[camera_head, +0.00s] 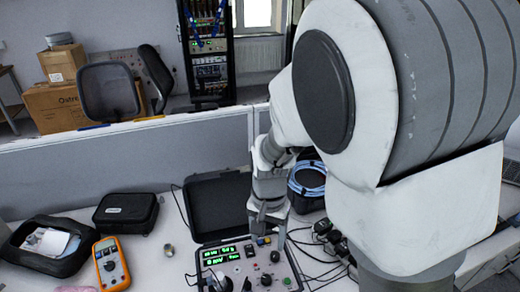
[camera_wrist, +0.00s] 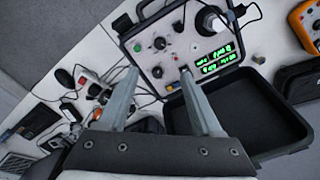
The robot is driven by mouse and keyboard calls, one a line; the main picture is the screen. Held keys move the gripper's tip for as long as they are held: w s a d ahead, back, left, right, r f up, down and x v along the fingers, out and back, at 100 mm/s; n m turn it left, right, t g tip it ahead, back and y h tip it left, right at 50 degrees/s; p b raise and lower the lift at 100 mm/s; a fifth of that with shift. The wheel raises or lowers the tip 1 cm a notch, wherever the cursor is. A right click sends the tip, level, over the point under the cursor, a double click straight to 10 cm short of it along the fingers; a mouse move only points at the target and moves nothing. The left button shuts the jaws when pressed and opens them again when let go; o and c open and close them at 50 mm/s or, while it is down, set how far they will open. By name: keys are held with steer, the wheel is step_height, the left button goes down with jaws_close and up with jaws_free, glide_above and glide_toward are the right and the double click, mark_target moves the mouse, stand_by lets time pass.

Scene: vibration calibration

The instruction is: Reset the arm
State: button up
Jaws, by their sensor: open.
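My gripper (camera_head: 270,222) hangs above the back edge of the calibrator panel (camera_head: 245,270), pointing down. In the wrist view my gripper (camera_wrist: 159,72) has its two fingers spread apart with nothing between them. The panel, which also shows in the wrist view (camera_wrist: 150,45), has lit green displays, knobs and sockets, and sits in a black case. The case's open lid (camera_head: 217,205) stands behind the panel. I cannot tell whether a fingertip touches the panel. My arm covers much of the right side of the head view.
An orange multimeter (camera_head: 110,265), a closed black case (camera_head: 127,212) and an open black pouch (camera_head: 80,240) lie at left. A coil of blue cable (camera_head: 308,178) and a power strip with plugs (camera_head: 328,232) are at right. A grey partition (camera_head: 120,165) stands behind the table.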

steer(key=s+d+r+n+t, duration=0.2)
steer(key=s+d+r, duration=0.3)
steer(key=r, duration=0.3)
steer(key=s+d+r+n+t, duration=0.2)
steer(key=s+d+r+t, duration=0.1)
steer(key=s+d+r, duration=0.2)
steer(key=shift+s+d+r+n+t+b, duration=0.35)
steer(key=shift+s+r, duration=0.8)
steer(key=shift+r, duration=1.1)
steer(key=shift+a, duration=0.1)
